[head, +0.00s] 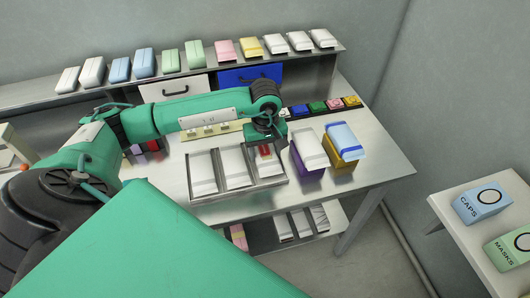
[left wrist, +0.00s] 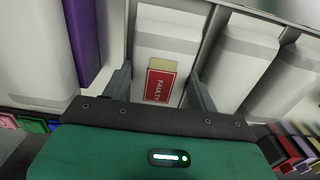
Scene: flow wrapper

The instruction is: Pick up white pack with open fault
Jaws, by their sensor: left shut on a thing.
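A white pack (head: 268,166) with a red label lies in the right compartment of a three-part metal tray (head: 238,190). In the left wrist view the pack (left wrist: 168,40) shows its label (left wrist: 160,85), which reads "FAULT" or similar beside a yellowish strip. My left gripper (head: 265,140) is over the far end of this pack, with one finger on each side, shut on it (left wrist: 161,88). The pack still appears to be down in its compartment. Its part under the gripper is hidden. My right gripper is not in view.
White packs (head: 202,172) lie in the other tray compartments. To the right stand a purple box (head: 309,172) with a white pack on top and a yellow box (head: 342,165) with a blue-and-white one. Small coloured blocks (head: 318,106) sit behind. Packs line the back shelf (head: 205,67).

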